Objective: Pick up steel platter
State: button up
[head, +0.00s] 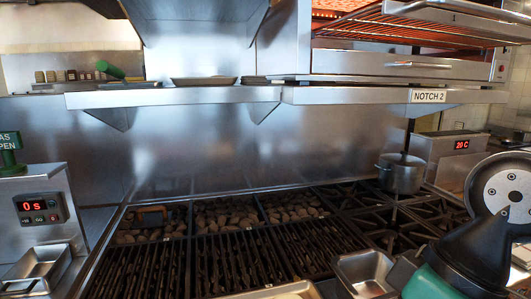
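A shallow steel dish (204,81), which looks like the steel platter, lies flat on the long steel shelf (180,98) above the grill. I see it nearly edge-on, so its inside is hidden. A flatter metal piece (122,85) lies to its left on the same shelf. Parts that look like my arm show at the right edge, well below and to the right of the dish. My gripper's fingers do not show.
The charcoal grill grates (230,262) fill the middle below. A lidded pot (400,172) stands on the burners at right. A steel pan (364,272) sits at the front. A broiler with a wire rack (420,28) hangs above the shelf's right part.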

aim_at(104, 66)
jog(key=k, duration=0.6)
jog(key=u, duration=0.6)
jog(key=i, duration=0.65)
jog(key=u, duration=0.4)
